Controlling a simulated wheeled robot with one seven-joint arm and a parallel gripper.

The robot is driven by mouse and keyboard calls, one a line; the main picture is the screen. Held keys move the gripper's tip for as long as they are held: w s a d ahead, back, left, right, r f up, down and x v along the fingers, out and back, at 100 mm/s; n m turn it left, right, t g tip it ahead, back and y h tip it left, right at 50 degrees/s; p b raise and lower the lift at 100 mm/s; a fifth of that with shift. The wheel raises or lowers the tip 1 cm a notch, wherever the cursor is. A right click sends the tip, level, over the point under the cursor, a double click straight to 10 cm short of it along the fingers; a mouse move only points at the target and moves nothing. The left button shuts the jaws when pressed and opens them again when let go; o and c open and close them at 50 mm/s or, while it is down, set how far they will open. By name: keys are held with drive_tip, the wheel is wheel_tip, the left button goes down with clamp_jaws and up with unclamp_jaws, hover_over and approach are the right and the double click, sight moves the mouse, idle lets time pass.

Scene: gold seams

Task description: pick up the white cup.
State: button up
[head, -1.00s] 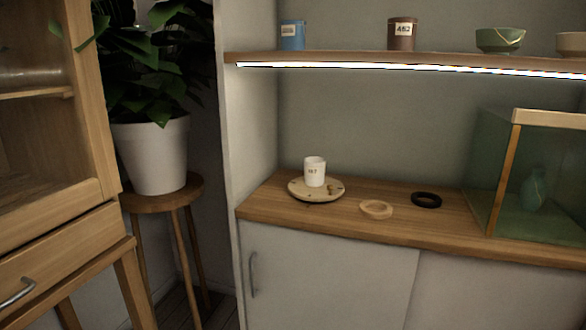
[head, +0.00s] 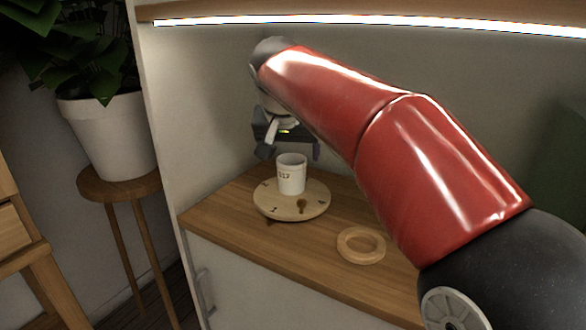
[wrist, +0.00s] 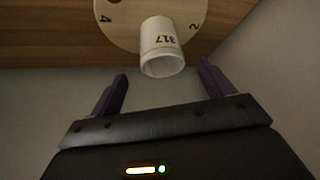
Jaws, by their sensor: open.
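The white cup (head: 291,174) stands upright on a round wooden disc (head: 266,204) on the cabinet top in the head view. The cup has dark markings on its side, which read 317 in the wrist view (wrist: 161,50). The disc carries numbers along its rim. My gripper (head: 290,150) is above and just behind the cup in the head view, partly hidden by my red arm. In the wrist view its two fingers (wrist: 162,84) are spread apart with nothing between them, and the cup lies just beyond the fingertips.
A pale wooden ring (head: 344,249) lies on the wooden cabinet top (head: 225,207), right of the disc. A lit shelf (head: 350,22) runs above my arm. A white wall panel (head: 165,110) bounds the cabinet on the left. A potted plant (head: 110,135) stands on a stool beyond it.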

sight(292, 174)
drive_tip(key=shift+w+a+f, duration=0.1)
drive_tip(key=shift+w+f, duration=0.1)
drive_tip(key=shift+w, duration=0.3)
drive_tip(key=x, duration=0.7)
drive_tip(key=shift+s, duration=0.1)
drive_tip(key=c, duration=1.2)
drive_tip(key=shift+o, duration=0.2)
